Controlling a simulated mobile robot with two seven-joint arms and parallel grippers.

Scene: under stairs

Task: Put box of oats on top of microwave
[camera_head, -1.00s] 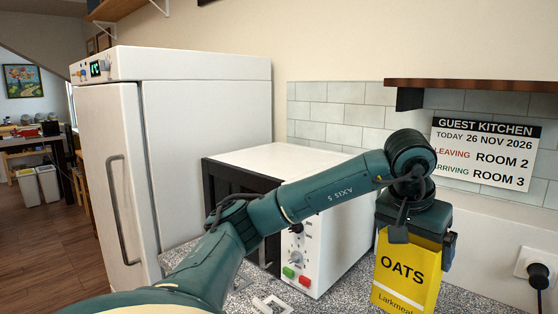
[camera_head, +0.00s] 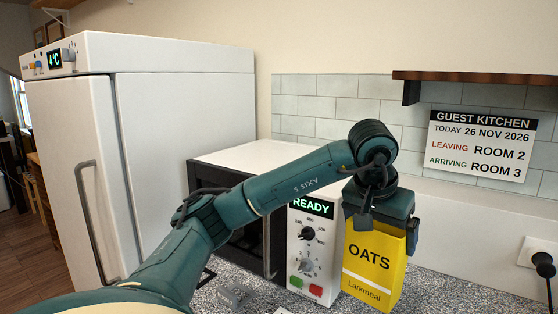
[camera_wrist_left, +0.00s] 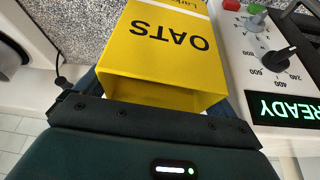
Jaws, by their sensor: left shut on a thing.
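The yellow box of oats (camera_head: 374,268) is upright in the head view, just right of the microwave's control panel. My left gripper (camera_head: 382,222) is shut on its top from above. The box also shows in the left wrist view (camera_wrist_left: 165,45), held between the fingers, with the panel close beside it. The white microwave (camera_head: 262,158) stands on the counter, its display reading READY; my left arm crosses in front of its door and part of its top. The visible top of the microwave is bare. I cannot tell whether the box's base touches the counter. My right gripper is out of view.
A tall white fridge (camera_head: 185,150) stands left of the microwave. A wooden shelf (camera_head: 480,77) juts from the wall at upper right, above a guest kitchen sign (camera_head: 482,145). A plug with a cord (camera_head: 543,262) is at the right. The speckled counter (camera_head: 430,296) has free room at lower right.

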